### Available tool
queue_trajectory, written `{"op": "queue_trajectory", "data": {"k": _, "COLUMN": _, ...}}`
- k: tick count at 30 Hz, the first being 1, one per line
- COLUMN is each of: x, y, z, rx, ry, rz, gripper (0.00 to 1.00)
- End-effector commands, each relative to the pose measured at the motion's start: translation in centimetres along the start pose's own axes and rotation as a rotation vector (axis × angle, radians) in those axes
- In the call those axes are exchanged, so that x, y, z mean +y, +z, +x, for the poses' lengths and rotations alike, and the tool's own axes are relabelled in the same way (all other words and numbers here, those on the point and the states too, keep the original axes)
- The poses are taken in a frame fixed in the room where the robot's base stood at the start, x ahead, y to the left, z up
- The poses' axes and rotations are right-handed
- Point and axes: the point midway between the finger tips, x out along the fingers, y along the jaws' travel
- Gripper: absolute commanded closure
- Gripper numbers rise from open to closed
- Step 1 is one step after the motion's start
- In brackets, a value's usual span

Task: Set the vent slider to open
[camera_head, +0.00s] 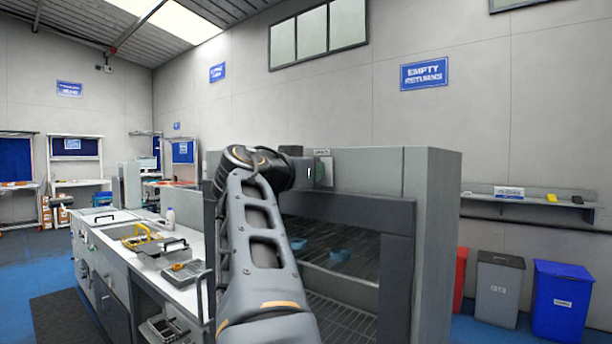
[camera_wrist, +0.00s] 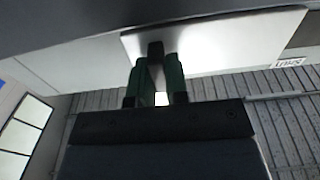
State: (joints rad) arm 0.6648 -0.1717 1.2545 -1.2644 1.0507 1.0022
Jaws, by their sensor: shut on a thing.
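The vent slider's dark knob (camera_wrist: 155,48) shows at the fingertips of my gripper (camera_wrist: 157,66) in the wrist view. The two green fingers are shut on it, in front of a pale plate (camera_wrist: 215,42). A small white label (camera_wrist: 287,63), which seems to read "SHUT", is to the right of the plate. In the head view, my arm reaches to the upper front of a large grey cabinet (camera_head: 365,172), beside a light panel (camera_head: 325,167). My wrist hides the slider there, so its setting cannot be read.
The cabinet's dark window (camera_head: 345,255) lies below my wrist, with blue items inside. A cluttered workbench (camera_head: 130,218) runs along the left. Several bins, one blue (camera_head: 560,297), stand at the right, under a shelf (camera_head: 530,203).

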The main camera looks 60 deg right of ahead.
Motion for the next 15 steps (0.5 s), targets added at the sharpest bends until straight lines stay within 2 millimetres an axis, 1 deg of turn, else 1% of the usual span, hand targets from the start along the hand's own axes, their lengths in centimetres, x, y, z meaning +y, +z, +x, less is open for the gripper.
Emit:
{"op": "queue_trajectory", "data": {"k": 5, "x": 0.24, "y": 0.11, "z": 0.05, "rx": -0.005, "ry": 0.009, "rz": -0.002, "gripper": 1.00}}
{"op": "queue_trajectory", "data": {"k": 6, "x": 0.25, "y": 0.11, "z": 0.05, "rx": -0.005, "ry": 0.009, "rz": -0.003, "gripper": 0.82}}
{"op": "queue_trajectory", "data": {"k": 13, "x": 0.14, "y": 0.08, "z": 0.00, "rx": -0.003, "ry": 0.006, "rz": -0.002, "gripper": 0.60}}
{"op": "queue_trajectory", "data": {"k": 15, "x": 0.09, "y": 0.07, "z": -0.02, "rx": -0.003, "ry": 0.005, "rz": -0.001, "gripper": 0.60}}
